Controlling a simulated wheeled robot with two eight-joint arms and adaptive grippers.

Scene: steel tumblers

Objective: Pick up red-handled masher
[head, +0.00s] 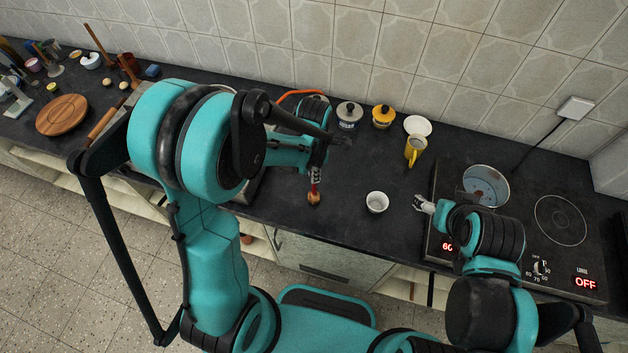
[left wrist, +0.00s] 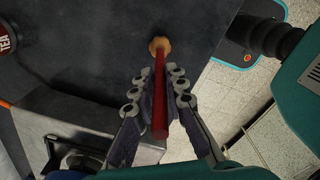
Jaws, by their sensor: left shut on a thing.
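The red-handled masher (left wrist: 160,88) has a long red handle and a small tan, rounded end. In the left wrist view, the handle runs between the two fingers of my left gripper (left wrist: 160,92), which are shut on it. The tan end sticks out beyond the fingertips over the dark counter. In the head view, my left gripper (head: 316,173) is above the counter's front part, with the masher's tan end (head: 313,198) below it. I cannot tell whether that end touches the counter. My right gripper (head: 423,205) is near the cooktop's left edge; its finger opening is too small to judge.
A white cup (head: 377,202) stands right of the masher. Two lidded jars, the grey-lidded one (head: 349,115) and the yellow-lidded one (head: 383,116), a white plate (head: 417,126) and a yellow mug (head: 415,149) are further back. A pan (head: 486,186) sits on the cooktop (head: 560,250).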

